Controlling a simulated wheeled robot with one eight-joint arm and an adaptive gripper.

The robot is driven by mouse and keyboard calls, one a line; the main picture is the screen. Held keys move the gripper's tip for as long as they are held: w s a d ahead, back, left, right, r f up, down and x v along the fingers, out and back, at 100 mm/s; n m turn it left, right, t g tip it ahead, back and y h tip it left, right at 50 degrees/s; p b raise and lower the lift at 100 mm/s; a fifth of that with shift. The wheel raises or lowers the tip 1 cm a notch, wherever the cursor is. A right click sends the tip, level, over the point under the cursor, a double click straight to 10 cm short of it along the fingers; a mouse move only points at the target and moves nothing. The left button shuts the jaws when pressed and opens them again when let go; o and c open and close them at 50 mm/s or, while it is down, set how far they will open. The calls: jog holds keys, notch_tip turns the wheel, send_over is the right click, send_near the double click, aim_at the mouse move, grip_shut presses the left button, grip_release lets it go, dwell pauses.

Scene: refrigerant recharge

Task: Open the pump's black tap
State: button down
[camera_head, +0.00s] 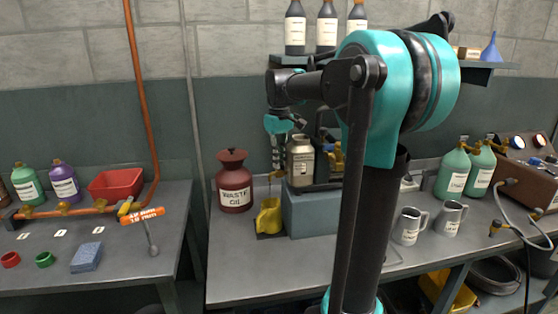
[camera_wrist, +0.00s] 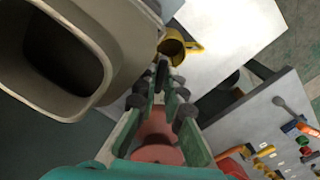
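The pump (camera_head: 323,160) stands on a blue-grey block at the back of the middle bench, partly hidden behind my arm. A metal canister (camera_head: 300,163) stands in front of it. My gripper (camera_head: 279,170) points down just left of the canister, above the yellow jug. In the wrist view my gripper (camera_wrist: 163,88) shows two fingers with dark pads and a gap between them; I see nothing clearly gripped. A dark rounded piece (camera_wrist: 162,74) shows between the fingertips; I cannot tell whether it is the black tap or a finger part. I cannot clearly make out the tap in the head view.
The yellow jug (camera_head: 268,217) and the red waste oil can (camera_head: 233,184) stand close to my gripper. The canister's wide mouth (camera_wrist: 60,50) is near in the wrist view. Two metal mugs (camera_head: 410,226) stand to the right. The bench front (camera_head: 240,275) is clear.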

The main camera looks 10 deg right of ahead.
jog(key=shift+n, duration=0.3)
jog(key=n, duration=0.4)
jog(key=shift+n, duration=2.2)
jog(key=c, duration=1.9)
grip_release()
jog(key=shift+r, duration=0.1)
notch_tip(320, 180, up, 12)
